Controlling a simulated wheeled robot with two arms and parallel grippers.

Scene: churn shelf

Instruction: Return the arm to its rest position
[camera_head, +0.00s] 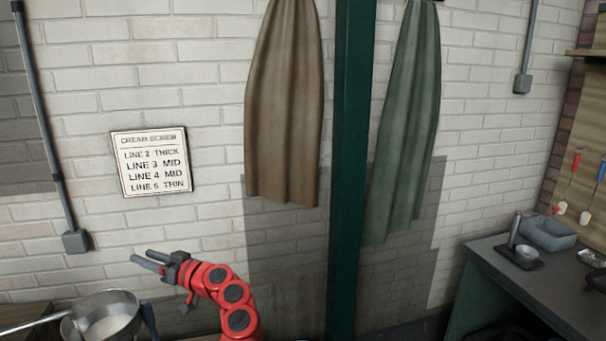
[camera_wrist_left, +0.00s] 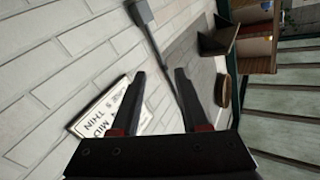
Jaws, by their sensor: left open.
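My red left arm rises from the bottom of the head view, and its left gripper (camera_head: 141,257) points left in front of the white brick wall. In the left wrist view the two dark fingers of the left gripper (camera_wrist_left: 160,80) stand apart with nothing between them. The wall sign (camera_head: 151,162) headed "CREAM SCREW" hangs above the gripper in the head view. Part of the sign (camera_wrist_left: 108,110) shows behind the left finger in the wrist view. My right gripper is not in view.
A metal pan (camera_head: 103,316) with pale contents stands at the bottom left, below the gripper. A brown cloth (camera_head: 283,105) and a green cloth (camera_head: 406,125) hang beside a dark green post (camera_head: 350,170). A counter (camera_head: 530,292) with a grey bin (camera_head: 547,232) is at the right.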

